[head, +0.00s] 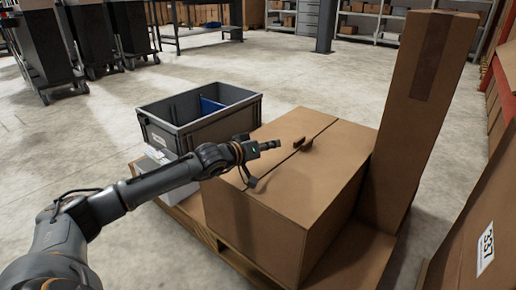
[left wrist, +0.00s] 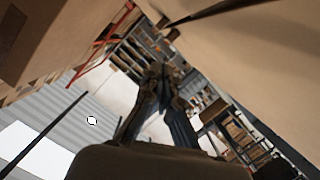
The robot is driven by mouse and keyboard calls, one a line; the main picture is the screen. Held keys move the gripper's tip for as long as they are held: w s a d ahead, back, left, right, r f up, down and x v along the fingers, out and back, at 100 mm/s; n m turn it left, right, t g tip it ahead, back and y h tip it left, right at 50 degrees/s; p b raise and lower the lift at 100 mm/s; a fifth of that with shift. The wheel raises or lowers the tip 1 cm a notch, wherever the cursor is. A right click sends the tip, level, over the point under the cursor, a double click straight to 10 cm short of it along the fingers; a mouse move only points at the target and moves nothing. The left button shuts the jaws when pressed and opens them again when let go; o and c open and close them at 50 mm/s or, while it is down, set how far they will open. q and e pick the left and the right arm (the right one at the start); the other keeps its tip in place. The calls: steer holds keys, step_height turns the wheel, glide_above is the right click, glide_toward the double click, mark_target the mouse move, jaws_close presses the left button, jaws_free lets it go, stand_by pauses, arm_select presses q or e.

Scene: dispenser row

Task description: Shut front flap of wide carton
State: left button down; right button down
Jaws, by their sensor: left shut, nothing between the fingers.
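The wide carton (head: 262,212) stands on a wooden pallet in the head view. Its front flap (head: 303,187) lies flat or nearly flat across the top, meeting the back flap (head: 290,123) along a dark seam. A small brown tab (head: 305,144) stands at the seam. My left gripper (head: 275,145) is shut and empty, just above the carton top near the seam, left of the tab. Whether it touches the flap I cannot tell. In the left wrist view, a broad cardboard surface (left wrist: 255,60) fills the upper right. My right gripper is out of view.
A grey open crate (head: 190,128) with something blue inside stands behind the carton at left. A tall narrow carton (head: 415,110) rises close at the right. Another carton (head: 478,225) with a label is at the right edge. The pallet (head: 240,262) shows in front.

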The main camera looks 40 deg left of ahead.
arm_select(q)
steer(key=r, duration=0.1)
glide_above(254, 173)
steer(key=w, duration=0.2)
steer(key=shift+d, duration=0.25)
steer(key=shift+v, duration=2.95)
steer(key=shift+r, duration=0.1)
